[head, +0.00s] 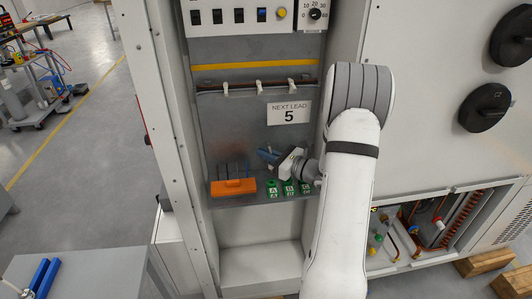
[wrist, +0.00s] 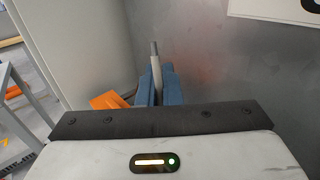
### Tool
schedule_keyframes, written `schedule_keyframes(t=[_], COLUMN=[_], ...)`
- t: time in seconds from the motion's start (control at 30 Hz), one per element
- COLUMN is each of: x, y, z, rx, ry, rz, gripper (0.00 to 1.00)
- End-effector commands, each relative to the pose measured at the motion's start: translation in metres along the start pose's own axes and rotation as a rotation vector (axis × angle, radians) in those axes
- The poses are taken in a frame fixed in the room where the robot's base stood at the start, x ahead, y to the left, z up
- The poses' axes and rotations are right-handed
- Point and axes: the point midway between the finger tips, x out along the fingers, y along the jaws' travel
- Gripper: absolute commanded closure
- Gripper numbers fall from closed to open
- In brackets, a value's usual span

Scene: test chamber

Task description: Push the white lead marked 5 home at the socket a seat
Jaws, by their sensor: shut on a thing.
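My gripper (head: 268,155) has blue fingers, which also show in the wrist view (wrist: 158,88). They are shut on a pale, whitish lead (wrist: 155,62) whose narrower grey tip points up in that view; no number can be read on it. In the head view the lead is too small to make out. The gripper is above the grey shelf, between the orange holder and the green sockets. The green sockets (head: 272,187), with letters such as A and B, stand in a row on the shelf to the lower right. The gripper is apart from the A socket.
An orange holder (head: 233,187) with several dark upright leads stands on the shelf (head: 262,199) at left; it also shows in the wrist view (wrist: 108,100). A sign reading "NEXT LEAD 5" (head: 289,112) hangs on the back panel. Cabinet walls bound both sides.

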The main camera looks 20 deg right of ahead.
Motion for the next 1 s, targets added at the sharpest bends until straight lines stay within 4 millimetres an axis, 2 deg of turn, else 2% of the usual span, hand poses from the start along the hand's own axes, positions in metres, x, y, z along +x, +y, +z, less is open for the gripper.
schedule_keyframes(t=[0.03,0.1,0.3,1.0], x=[0.0,0.0,0.001,0.001], y=[0.0,0.0,0.001,0.001], z=[-0.01,-0.017,-0.03,-0.032], rx=[0.0,0.0,0.001,0.0], ry=[0.0,0.0,0.0,0.0], rz=[0.0,0.0,0.001,0.001], gripper=[1.0,1.0,1.0,1.0])
